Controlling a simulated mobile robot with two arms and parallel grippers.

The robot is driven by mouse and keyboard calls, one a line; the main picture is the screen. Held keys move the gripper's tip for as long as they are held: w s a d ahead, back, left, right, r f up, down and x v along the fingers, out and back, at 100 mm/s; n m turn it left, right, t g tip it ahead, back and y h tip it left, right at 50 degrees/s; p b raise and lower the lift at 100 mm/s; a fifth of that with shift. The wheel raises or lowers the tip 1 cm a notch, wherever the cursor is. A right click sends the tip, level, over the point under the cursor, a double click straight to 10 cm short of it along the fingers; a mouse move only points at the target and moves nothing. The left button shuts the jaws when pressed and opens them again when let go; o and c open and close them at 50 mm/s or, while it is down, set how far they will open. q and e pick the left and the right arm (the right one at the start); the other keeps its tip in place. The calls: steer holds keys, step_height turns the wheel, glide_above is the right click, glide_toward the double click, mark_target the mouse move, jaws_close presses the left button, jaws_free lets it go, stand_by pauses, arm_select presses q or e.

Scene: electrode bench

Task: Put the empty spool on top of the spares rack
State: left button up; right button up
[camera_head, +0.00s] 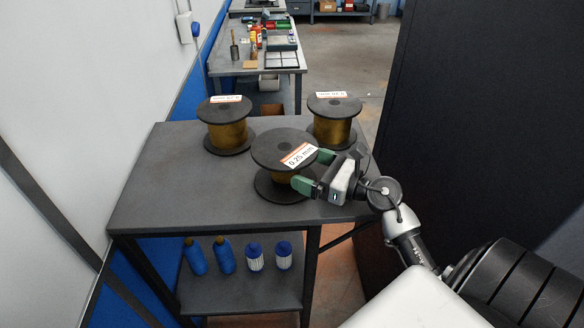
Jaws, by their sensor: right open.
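Three spools with dark flanges stand upright on a dark grey table (160,190). The front spool (270,152) has a label reading 0.25 mm. The back left spool (226,132) and back right spool (332,130) show gold-brown winding. The front one shows a little gold-brown between its flanges, so I cannot tell that any spool is empty. My right gripper (309,170) is open, its green fingers at the right side of the front spool, one high and one low; I cannot tell if they touch. No rack is clearly marked as the spares rack. My left gripper is out of view.
A lower shelf (240,292) under the table holds several blue containers. A tall dark panel (480,110) stands close on the right. A far bench (225,72) carries tools and trays. The table's left front is clear.

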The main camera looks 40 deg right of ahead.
steer(key=b+v, duration=0.1)
steer(key=v, duration=0.4)
steer(key=shift+s+f+b, duration=0.1)
steer(key=shift+b, duration=0.25)
steer(key=shift+s+d, duration=0.1)
steer(key=shift+s, duration=0.1)
